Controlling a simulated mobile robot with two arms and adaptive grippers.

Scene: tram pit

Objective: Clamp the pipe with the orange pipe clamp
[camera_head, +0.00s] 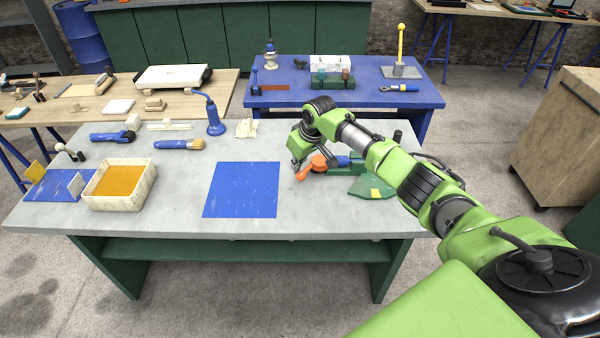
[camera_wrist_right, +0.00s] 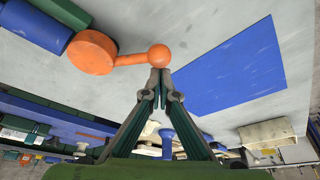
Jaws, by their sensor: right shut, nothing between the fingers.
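The orange pipe clamp (camera_head: 318,163) is at the right part of the grey table, with its lever pointing toward the front left. In the right wrist view its round orange hub (camera_wrist_right: 92,52) joins a short arm ending in an orange ball (camera_wrist_right: 158,55). A blue cylinder, apparently the pipe (camera_wrist_right: 35,22), adjoins the hub at upper left; its end is out of frame. My right gripper (camera_wrist_right: 160,78) is shut and empty, its fingertips right beside the ball; I cannot tell whether they touch. In the head view the right gripper (camera_head: 299,160) hangs at the clamp's left. My left gripper is not in view.
A blue mat (camera_head: 241,189) lies bare in the middle of the grey table (camera_head: 330,217). A bin with orange contents (camera_head: 152,180) stands at left, with several blue tools behind it. A green holder (camera_head: 371,188) is under my right arm. A blue table (camera_head: 425,95) stands behind.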

